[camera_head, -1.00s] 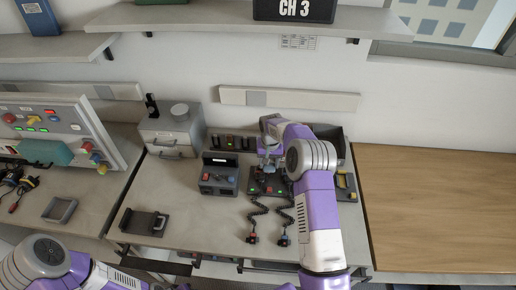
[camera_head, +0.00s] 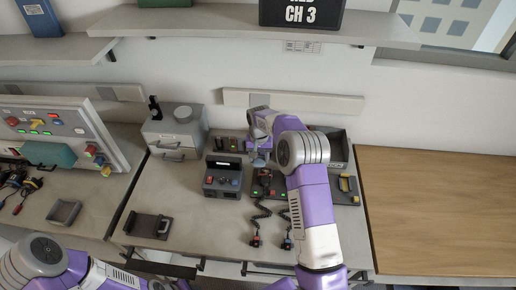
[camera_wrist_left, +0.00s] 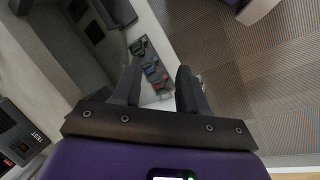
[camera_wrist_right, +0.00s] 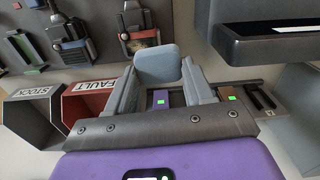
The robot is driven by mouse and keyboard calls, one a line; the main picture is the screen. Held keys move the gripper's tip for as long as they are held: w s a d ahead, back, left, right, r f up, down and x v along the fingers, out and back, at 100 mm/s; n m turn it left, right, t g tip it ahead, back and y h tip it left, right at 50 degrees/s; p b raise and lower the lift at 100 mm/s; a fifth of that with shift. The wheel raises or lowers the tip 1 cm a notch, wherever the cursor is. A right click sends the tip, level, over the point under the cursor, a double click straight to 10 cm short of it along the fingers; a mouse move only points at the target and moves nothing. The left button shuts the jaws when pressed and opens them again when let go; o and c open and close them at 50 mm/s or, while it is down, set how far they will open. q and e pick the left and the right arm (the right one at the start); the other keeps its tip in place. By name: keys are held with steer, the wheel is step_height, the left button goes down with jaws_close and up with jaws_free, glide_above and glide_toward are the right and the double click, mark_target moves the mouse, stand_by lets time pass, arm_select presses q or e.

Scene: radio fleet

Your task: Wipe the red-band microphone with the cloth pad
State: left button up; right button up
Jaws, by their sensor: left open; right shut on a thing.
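My right gripper (camera_head: 259,158) is shut on the grey-blue cloth pad (camera_wrist_right: 158,62), held between its fingertips above the back of the bench. Coiled cords run forward to a red-marked end (camera_head: 255,242) and a blue-marked end (camera_head: 287,244). My left gripper (camera_wrist_left: 158,75) is open and empty.
Red FAULT (camera_wrist_right: 88,100) and grey STOCK (camera_wrist_right: 30,118) bins lie beside my right gripper. A grey drawer unit (camera_head: 174,140) is at back left. The wooden top (camera_head: 435,210) is clear.

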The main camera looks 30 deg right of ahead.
steer(key=shift+r+p, duration=0.9)
steer(key=shift+r, duration=0.8)
steer(key=shift+f, duration=0.1)
